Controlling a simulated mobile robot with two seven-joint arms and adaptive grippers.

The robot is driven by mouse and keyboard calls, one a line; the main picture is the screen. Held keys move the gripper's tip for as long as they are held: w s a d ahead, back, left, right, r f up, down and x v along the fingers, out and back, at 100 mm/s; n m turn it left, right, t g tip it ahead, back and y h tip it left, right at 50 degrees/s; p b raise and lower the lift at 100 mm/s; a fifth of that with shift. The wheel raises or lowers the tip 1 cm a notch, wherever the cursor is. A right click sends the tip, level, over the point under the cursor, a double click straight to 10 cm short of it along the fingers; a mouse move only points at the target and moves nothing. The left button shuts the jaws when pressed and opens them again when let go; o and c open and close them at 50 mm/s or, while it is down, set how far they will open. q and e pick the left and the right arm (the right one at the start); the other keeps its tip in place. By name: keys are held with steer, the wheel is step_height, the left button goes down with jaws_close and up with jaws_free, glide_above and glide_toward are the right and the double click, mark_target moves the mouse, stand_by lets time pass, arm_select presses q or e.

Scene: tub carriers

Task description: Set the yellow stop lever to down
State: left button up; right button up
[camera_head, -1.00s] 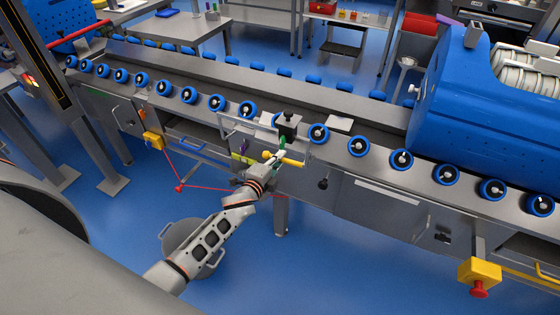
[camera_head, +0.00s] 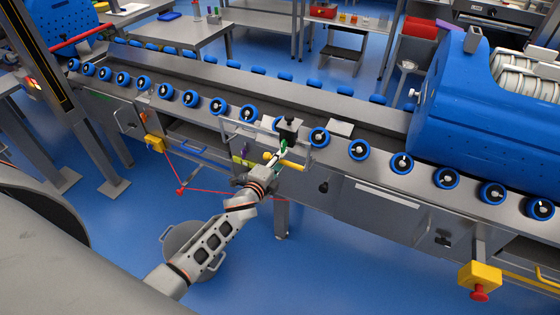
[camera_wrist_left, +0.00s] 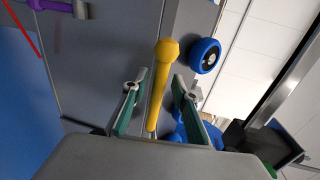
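The yellow stop lever (camera_head: 292,164) sticks out from the front side of the roller conveyor, lying close to level in the head view. My left gripper (camera_head: 283,151) is at the lever and hides part of it. In the left wrist view, the lever (camera_wrist_left: 159,85) lies between the two green-sided fingers of my left gripper (camera_wrist_left: 156,100). The fingers are apart, with a visible gap on both sides of the lever. Whether either finger touches it I cannot tell. My right gripper is not in view.
A black block (camera_head: 290,130) stands on the conveyor edge just above the lever, among blue rollers (camera_head: 319,137). A purple handle (camera_wrist_left: 55,5) shows at the wrist view's upper left. A red cord (camera_head: 225,189) hangs left of my arm. A yellow box with a red button (camera_head: 480,277) is at lower right.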

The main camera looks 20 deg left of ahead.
arm_select(q)
steer(key=s+r, duration=0.2)
steer(key=s, duration=0.9)
steer(key=shift+s+a+r, duration=0.15)
steer(key=shift+s, duration=0.25)
steer(key=s+d+f+n+g, duration=0.1)
steer(key=s+d+f+n, duration=0.1)
steer(key=s+f+n, duration=0.2)
steer(key=s+d+f+n+g+h, duration=0.1)
steer(key=s+d+f+n+g, duration=0.1)
steer(key=s, duration=0.8)
steer(key=s+d+f+n+g+h, duration=0.1)
steer(key=s+d+f+n+g, duration=0.1)
steer(key=s+d+f+n, duration=0.2)
steer(key=s+f+n, duration=0.1)
steer(key=s+n, duration=0.2)
steer(key=n, duration=0.1)
steer(key=shift+s+d+f, duration=0.25)
steer(key=shift+f, duration=0.15)
